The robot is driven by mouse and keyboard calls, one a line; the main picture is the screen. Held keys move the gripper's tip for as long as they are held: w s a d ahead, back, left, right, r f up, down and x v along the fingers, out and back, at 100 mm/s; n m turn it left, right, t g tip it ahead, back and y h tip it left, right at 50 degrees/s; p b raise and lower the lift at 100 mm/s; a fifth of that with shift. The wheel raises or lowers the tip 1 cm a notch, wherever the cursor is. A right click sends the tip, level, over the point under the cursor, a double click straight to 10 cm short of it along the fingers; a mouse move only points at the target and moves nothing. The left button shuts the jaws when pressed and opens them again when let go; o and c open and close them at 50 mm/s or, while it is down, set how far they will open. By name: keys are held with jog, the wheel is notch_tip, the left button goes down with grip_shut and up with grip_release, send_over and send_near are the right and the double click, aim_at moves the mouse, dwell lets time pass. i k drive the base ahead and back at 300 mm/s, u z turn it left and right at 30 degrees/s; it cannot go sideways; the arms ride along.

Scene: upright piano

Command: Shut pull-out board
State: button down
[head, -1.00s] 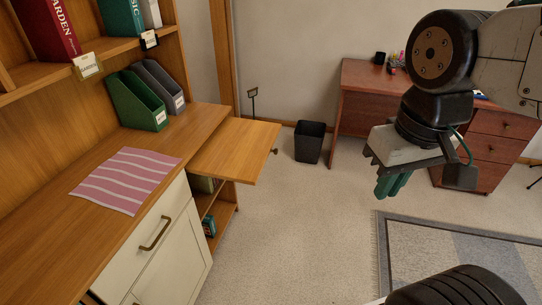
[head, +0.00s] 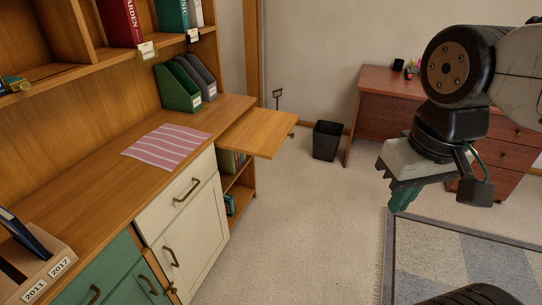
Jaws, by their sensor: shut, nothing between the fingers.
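The pull-out board (head: 262,132) is a flat wooden leaf that sticks out to the right from under the far end of the wooden cabinet top (head: 120,189). It stands out over the floor, above open shelves. My gripper (head: 402,198) has green fingers and points down, shut and empty. It is in the air at the right, well apart from the board, with carpet in the picture between them.
A striped pink cloth (head: 165,146) and green and grey file holders (head: 178,88) are on the cabinet top. A black bin (head: 326,141) and a reddish desk (head: 375,100) stand at the back. The carpet (head: 300,220) beside the cabinet is clear.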

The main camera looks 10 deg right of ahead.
aim_at(259, 132)
jog(key=u, duration=0.6)
jog(key=i, duration=1.2)
jog(key=z, duration=0.6)
